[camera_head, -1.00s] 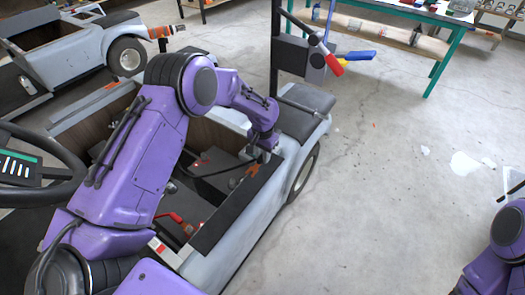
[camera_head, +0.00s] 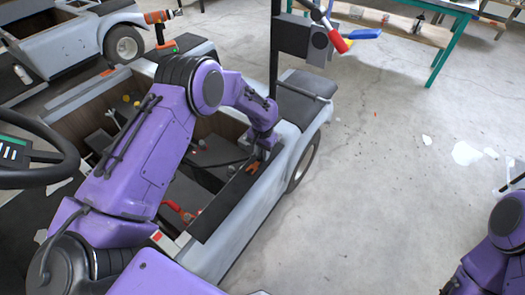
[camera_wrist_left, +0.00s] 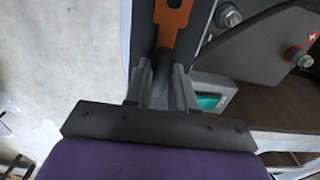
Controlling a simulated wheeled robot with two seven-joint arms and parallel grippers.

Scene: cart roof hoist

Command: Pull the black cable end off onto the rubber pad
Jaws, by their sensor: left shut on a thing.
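My left gripper (camera_head: 258,152) is shut on the black cable end (camera_wrist_left: 162,72), just behind its flat orange-copper lug. The lug (camera_wrist_left: 172,18) points away from the fingers in the left wrist view. In the head view the lug (camera_head: 253,167) shows over the black rubber pad (camera_head: 222,207), a long strip on the cart's side wall. I cannot tell whether the lug touches the pad. The dark cable (camera_head: 222,163) runs left from the gripper into the open cart bay. In the wrist view, a bolt with a red ring (camera_wrist_left: 296,55) sits on a dark block near a red plus mark.
The grey cart body (camera_head: 250,232) surrounds the open bay, with a red-handled part (camera_head: 178,211) inside. An orange drill (camera_head: 160,17) is at the back left.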

